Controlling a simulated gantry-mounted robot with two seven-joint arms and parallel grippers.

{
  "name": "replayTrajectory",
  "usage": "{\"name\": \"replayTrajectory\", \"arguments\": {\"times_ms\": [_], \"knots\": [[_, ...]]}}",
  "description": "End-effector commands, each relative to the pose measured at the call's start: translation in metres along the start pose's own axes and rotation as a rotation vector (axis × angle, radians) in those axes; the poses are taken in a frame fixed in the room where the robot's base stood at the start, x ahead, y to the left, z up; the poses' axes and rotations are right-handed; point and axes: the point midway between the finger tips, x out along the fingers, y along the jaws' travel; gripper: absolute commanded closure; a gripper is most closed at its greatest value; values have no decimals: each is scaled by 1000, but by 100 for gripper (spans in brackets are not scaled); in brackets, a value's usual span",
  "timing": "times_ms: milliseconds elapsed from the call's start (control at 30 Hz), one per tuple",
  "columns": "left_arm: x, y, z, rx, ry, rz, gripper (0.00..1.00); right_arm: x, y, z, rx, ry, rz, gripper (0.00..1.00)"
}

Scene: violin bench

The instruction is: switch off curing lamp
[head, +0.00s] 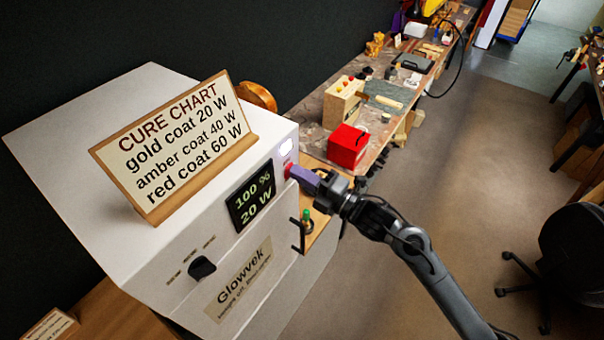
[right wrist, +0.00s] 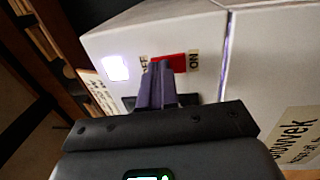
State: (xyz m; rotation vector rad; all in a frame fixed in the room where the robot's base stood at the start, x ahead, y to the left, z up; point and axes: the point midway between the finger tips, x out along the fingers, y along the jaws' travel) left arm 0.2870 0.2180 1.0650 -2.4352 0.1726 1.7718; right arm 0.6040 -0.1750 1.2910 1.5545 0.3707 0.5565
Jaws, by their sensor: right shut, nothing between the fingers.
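The curing lamp (head: 170,110) is a large white box at left, labelled Glowvek. Its display (head: 251,202) reads 100 % and 20 W. A red switch (head: 288,170) sits on its front near the right edge; in the right wrist view the red switch (right wrist: 176,62) lies between OFF and ON labels. A square indicator (right wrist: 116,67) beside it glows white. My right gripper (head: 297,171) is shut and empty, its purple fingertips at the switch, on the OFF side in the right wrist view. They hide part of it; I cannot tell whether they touch. My left gripper is not in view.
A cure chart (head: 175,142) stands on the lamp box. A black knob (head: 202,267) is low on its front. Behind my right gripper, a bench (head: 320,108) carries a red box (head: 348,146) and tools. Open floor (head: 450,180) lies to the right, with a black chair (head: 572,240).

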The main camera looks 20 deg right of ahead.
Motion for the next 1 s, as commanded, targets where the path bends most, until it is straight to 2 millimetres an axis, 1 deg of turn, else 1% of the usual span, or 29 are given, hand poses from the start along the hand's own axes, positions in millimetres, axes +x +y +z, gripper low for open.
{"name": "replayTrajectory", "arguments": {"times_ms": [67,167,367,433,767,1000], "knots": [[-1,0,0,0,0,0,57,0,1,0,0,0,-1,100],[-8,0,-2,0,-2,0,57,3,5,0,-2,2,-23,100],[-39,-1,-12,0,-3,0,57,12,15,1,-4,1,-153,100],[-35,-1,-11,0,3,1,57,11,4,0,1,0,-166,100],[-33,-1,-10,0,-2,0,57,8,6,-1,2,1,-162,100],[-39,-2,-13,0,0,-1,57,-8,8,-8,-1,19,-169,100]]}}
